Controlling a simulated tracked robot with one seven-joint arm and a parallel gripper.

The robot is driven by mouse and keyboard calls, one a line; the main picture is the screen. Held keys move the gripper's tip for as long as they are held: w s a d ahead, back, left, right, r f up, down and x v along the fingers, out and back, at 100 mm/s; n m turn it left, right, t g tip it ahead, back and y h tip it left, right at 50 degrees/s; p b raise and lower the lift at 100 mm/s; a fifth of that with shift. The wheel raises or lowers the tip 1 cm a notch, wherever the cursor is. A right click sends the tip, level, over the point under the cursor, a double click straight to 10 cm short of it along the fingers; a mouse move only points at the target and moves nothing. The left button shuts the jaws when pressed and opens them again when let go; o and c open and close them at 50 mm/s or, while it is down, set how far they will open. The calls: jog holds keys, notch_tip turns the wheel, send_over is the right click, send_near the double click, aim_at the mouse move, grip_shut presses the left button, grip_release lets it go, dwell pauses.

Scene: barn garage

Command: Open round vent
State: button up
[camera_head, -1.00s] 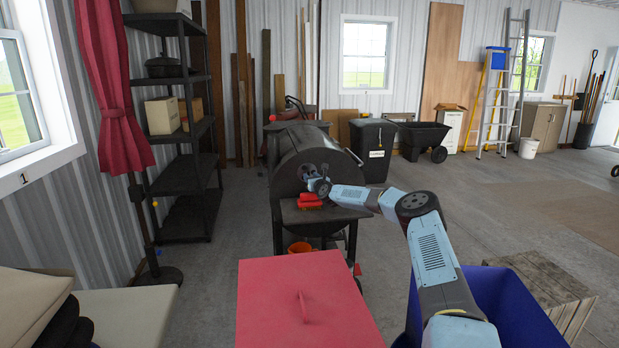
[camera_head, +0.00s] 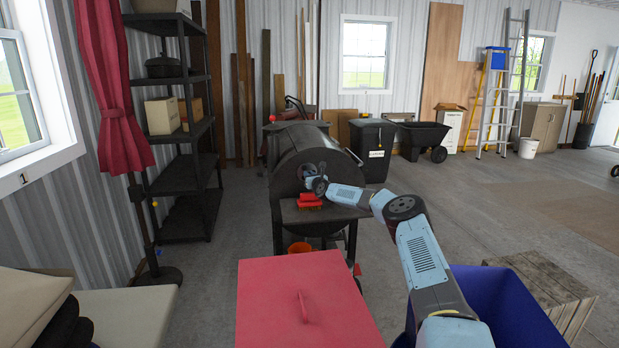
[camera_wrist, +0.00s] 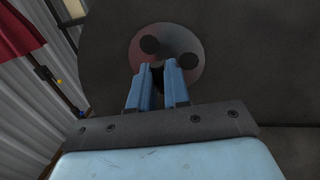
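The round vent (camera_wrist: 165,52) is a grey metal disc on the flat dark end of the black barrel grill (camera_head: 291,178). Two dark round spots show on the disc, one at its upper left and one at its right. My gripper (camera_wrist: 158,72) reaches over the lower part of the disc, its two blue fingers nearly parallel with a narrow gap between. Something dark shows between the fingertips; I cannot tell if it is a hole or a tab, or if the fingers grip it. In the head view my gripper (camera_head: 312,179) is at the grill's end and partly covers the vent.
Red items (camera_head: 309,201) lie on the grill's front shelf, just below my gripper. A red lid (camera_head: 280,305) and a blue bin (camera_head: 508,300) are in the foreground. A black shelf rack (camera_head: 185,228) stands left. Open floor lies to the right.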

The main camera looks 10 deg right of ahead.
grip_shut()
jog(key=shift+n, duration=0.3)
jog(key=shift+a+n+g+h, duration=0.2)
jog(key=shift+n+g+h, duration=0.1)
jog(key=shift+n, duration=1.35)
jog(key=shift+a+n+g+h, duration=0.15)
jog(key=shift+n+g+h, duration=0.15)
jog(key=shift+n, duration=1.4)
jog(key=shift+a+n+g+h, duration=0.2)
jog(key=shift+n+h, duration=0.1)
jog(key=shift+n, duration=1.35)
jog(key=shift+s+f, duration=0.1)
jog(key=shift+f, duration=0.1)
jog(key=o, duration=0.5)
grip_release()
jog(key=shift+r, duration=0.1)
jog(key=shift+d, duration=0.15)
